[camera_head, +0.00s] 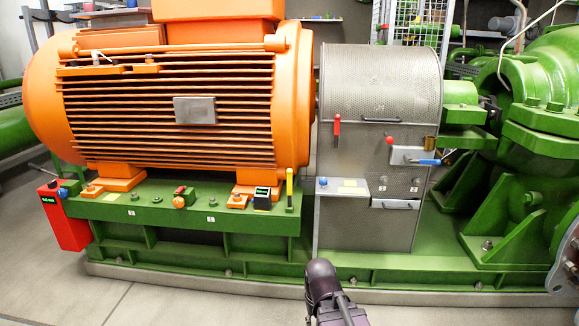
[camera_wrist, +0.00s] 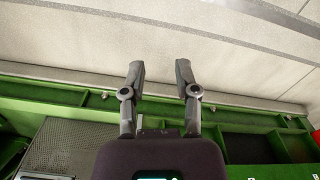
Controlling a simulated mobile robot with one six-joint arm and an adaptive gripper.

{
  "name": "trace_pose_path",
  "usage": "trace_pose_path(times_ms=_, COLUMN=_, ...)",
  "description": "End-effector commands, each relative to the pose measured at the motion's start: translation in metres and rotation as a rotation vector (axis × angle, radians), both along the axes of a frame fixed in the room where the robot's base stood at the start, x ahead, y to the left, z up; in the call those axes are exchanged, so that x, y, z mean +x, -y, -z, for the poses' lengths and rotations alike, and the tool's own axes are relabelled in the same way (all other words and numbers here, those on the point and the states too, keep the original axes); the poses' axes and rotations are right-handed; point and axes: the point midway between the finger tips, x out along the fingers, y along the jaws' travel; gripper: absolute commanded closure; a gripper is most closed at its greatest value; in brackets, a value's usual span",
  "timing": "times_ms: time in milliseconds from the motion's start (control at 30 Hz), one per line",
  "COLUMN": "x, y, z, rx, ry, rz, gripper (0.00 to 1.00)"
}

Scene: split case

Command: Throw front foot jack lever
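A slim yellow lever (camera_head: 289,188) stands upright on the green base, just right of the orange motor's near right foot (camera_head: 248,190). No label shows that it is the front foot jack lever.
A perforated grey guard (camera_head: 380,85) with a red lever (camera_head: 337,125) and a blue-handled lever (camera_head: 428,162) stands right of the yellow lever. A red box (camera_head: 65,217) hangs at the base's left end. The floor (camera_head: 200,306) in front is clear.

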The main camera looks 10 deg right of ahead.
Motion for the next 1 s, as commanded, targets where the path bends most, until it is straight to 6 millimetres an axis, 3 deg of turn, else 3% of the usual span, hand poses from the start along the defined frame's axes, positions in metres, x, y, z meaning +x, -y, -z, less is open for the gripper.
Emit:
trace_pose_path(times_ms=33, x=0.0, y=0.0, z=-0.016, rx=0.0, ry=0.0, rz=0.0, gripper=0.6)
trace_pose_path(times_ms=233, x=0.0, y=0.0, z=-0.034, rx=0.0, ry=0.0, rz=0.0, gripper=0.6)
trace_pose_path(times_ms=667, x=0.0, y=0.0, z=-0.037, rx=0.0, ry=0.0, rz=0.0, gripper=0.6)
trace_pose_path(times_ms=733, x=0.0, y=0.0, z=-0.037, rx=0.0, ry=0.0, rz=0.0, gripper=0.43)
trace_pose_path(times_ms=1000, x=0.0, y=0.0, z=-0.037, rx=0.0, ry=0.0, rz=0.0, gripper=0.43)
